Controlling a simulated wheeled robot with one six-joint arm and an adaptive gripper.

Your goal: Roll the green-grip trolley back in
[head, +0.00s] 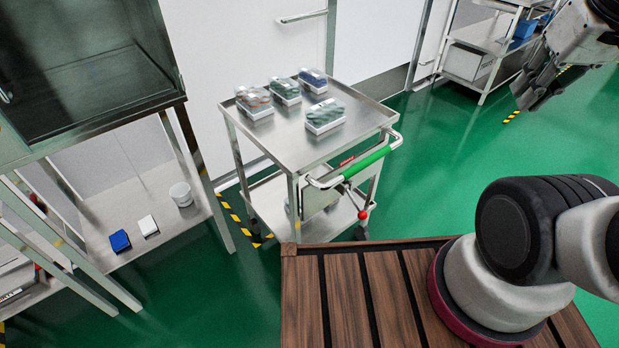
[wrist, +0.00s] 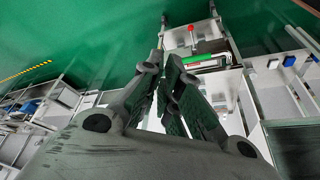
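The trolley (head: 290,141) stands on the green floor in the middle of the head view, a steel cart with two shelves. Its push bar carries a green grip (head: 367,163) on the side facing me. A red knob (head: 362,214) sits below the bar. In the wrist view the green grip (wrist: 201,60) and red knob (wrist: 191,29) show beyond the fingers. My gripper (head: 535,91) is raised at the upper right of the head view, well apart from the grip. Its fingers (wrist: 164,60) show a narrow gap with nothing held.
Several clear-lidded boxes (head: 325,116) stand on the trolley top. A steel frame (head: 164,192) with a dark cabinet stands left, holding a blue box (head: 120,241) and a white jar (head: 181,194). Yellow-black tape (head: 238,222) marks the floor. Another cart (head: 483,49) stands back right. Floor right of the trolley is free.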

